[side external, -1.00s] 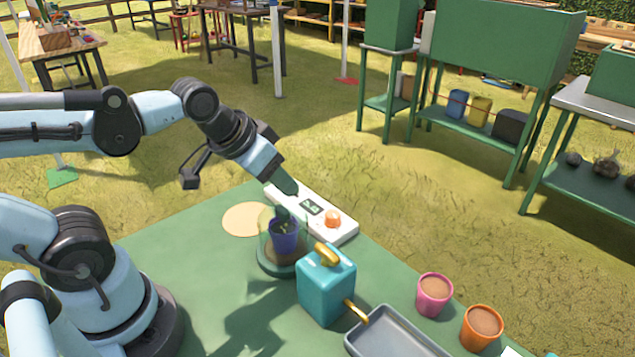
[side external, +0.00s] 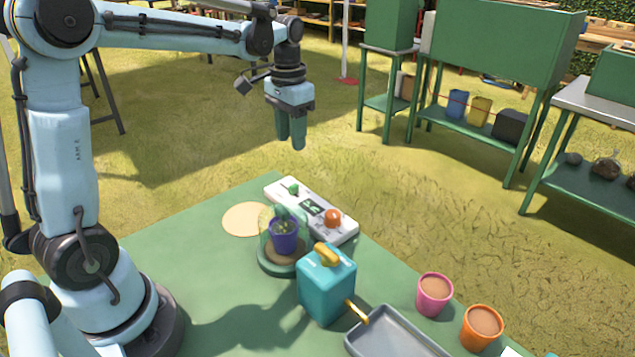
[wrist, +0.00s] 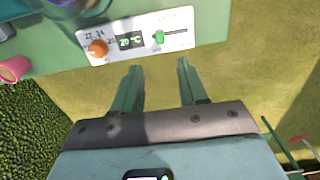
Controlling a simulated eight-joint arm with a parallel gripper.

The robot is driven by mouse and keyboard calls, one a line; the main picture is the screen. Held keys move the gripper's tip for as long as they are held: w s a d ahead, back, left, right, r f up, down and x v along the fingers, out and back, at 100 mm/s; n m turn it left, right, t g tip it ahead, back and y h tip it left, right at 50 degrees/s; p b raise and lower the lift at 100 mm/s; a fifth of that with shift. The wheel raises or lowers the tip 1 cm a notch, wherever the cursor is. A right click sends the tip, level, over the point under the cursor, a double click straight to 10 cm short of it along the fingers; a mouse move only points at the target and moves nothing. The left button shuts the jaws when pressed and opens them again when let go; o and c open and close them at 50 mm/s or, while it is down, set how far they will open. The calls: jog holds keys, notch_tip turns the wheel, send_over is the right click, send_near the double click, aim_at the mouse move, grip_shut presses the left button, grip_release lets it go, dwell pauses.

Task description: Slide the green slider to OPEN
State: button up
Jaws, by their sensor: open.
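The green slider (side external: 290,187) is a small knob on the white control panel (side external: 343,232) at the table's back edge. In the wrist view the green slider (wrist: 159,36) sits toward the left end of its dark slot, beside the small display. The lettering by the slot is too faint to read. My gripper (side external: 290,145) is raised well above the panel, fingers pointing down, apart from the slider. In the wrist view my gripper (wrist: 158,68) shows two separated fingers with nothing between them.
An orange knob (side external: 332,217) is on the same panel. A potted plant under a clear dome (side external: 284,240) stands close in front. A teal watering box (side external: 327,285), a grey tray (side external: 395,335) and pink (side external: 435,294) and orange (side external: 481,327) pots are right of it.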

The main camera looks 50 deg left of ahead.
aim_at(293, 185)
notch_tip(293, 185, down, 12)
dwell(0.6)
jog(key=shift+c, duration=0.4)
grip_shut()
